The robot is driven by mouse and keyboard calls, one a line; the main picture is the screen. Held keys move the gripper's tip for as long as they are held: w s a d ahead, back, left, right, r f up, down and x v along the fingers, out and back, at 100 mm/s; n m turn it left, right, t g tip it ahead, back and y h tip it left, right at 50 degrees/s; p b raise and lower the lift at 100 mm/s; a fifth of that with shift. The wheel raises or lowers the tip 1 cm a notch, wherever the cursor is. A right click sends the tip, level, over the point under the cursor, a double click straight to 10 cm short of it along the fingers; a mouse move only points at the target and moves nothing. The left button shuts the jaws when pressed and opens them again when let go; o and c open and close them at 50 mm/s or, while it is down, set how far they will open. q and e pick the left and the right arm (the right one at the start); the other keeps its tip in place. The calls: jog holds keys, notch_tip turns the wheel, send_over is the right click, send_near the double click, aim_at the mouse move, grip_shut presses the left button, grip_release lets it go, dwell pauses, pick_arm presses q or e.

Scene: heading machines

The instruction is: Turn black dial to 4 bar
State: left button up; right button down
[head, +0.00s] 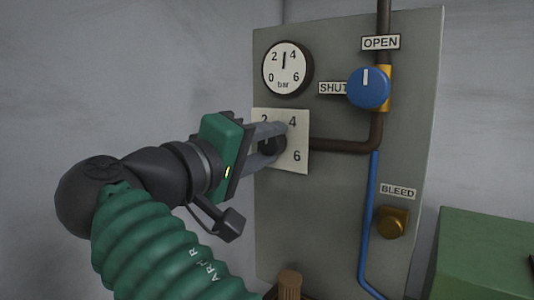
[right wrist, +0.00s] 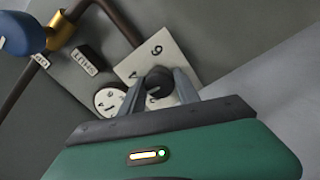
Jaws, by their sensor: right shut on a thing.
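The black dial (head: 270,146) sits on a white scale plate (head: 301,163) showing 2, 4 and 6. My right gripper (head: 278,139) is shut on the dial, one finger on each side; the fingers hide part of it and of the plate. In the right wrist view the dial (right wrist: 158,80) shows between the fingertips (right wrist: 158,88). I cannot read its pointer. The round bar gauge (head: 287,68) above has its needle almost straight up, between 2 and 4. My left gripper is not in view.
A blue knob (head: 368,89) with its white mark up towards the OPEN label (head: 381,42) is right of the gauge. A brown pipe (head: 340,146) runs right of the dial. A brass BLEED knob (head: 392,222) is lower right. A green box (head: 485,255) stands at the right.

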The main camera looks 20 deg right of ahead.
jog(key=shift+a+f+m+b, duration=0.15)
jog(key=shift+m+b, duration=0.15)
jog(key=shift+m, duration=0.7)
jog(key=shift+d+f+m+b, duration=0.15)
jog(key=shift+m+b, duration=0.1)
jog(key=shift+m, duration=0.75)
jog(key=shift+a+r, duration=0.1)
